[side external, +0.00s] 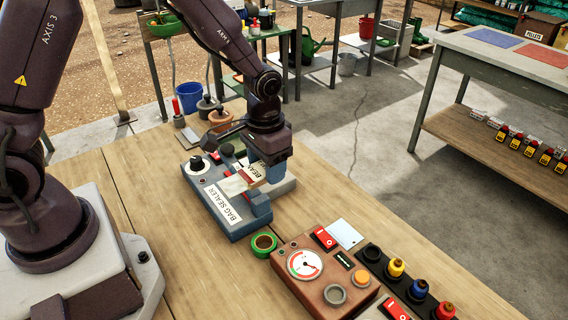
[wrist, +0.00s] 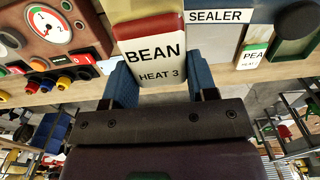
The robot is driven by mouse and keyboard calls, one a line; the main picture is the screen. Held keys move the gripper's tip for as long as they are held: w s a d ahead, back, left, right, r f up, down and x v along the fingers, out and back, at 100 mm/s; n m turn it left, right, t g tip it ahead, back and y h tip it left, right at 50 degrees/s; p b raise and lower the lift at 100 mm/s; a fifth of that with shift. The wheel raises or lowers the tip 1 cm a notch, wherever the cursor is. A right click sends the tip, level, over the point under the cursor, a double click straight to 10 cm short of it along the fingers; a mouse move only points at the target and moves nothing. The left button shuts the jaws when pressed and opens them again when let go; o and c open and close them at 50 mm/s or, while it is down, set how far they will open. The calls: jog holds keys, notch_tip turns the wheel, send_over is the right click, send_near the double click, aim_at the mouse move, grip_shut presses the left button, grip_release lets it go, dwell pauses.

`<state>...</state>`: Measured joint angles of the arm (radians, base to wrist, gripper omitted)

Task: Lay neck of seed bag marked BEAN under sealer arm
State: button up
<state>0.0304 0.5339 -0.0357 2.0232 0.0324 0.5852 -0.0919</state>
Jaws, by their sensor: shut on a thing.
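My gripper (side external: 262,170) is over the right side of the blue-grey bag sealer (side external: 232,222). Its blue fingers (wrist: 160,82) are shut on the seed bag marked BEAN (wrist: 152,58), one at each side of it. The bag has a white label reading BEAN and HEAT 3, and a red band towards its far end. In the side view part of its label (side external: 245,171) shows beside my gripper, at the sealer. The sealer's name label (wrist: 216,16) is right of the bag in the wrist view. I cannot tell whether the bag's neck is under the sealer arm.
Another bag marked PEA (wrist: 250,56) is right of BEAN in the wrist view. A green tape roll (side external: 264,244) lies before the sealer. A brown gauge box (side external: 318,287) and a dark strip of coloured knobs (side external: 408,283) stand front right. Bare wood lies left.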

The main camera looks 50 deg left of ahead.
jog(key=w+a, duration=0.8)
jog(key=w, duration=0.2)
jog(key=shift+s+a+f, duration=0.1)
jog(key=shift+f, duration=4.25)
jog(key=shift+s+r, duration=0.1)
jog(key=shift+s, duration=1.85)
jog(key=shift+f, duration=0.3)
jog(key=o, duration=1.3)
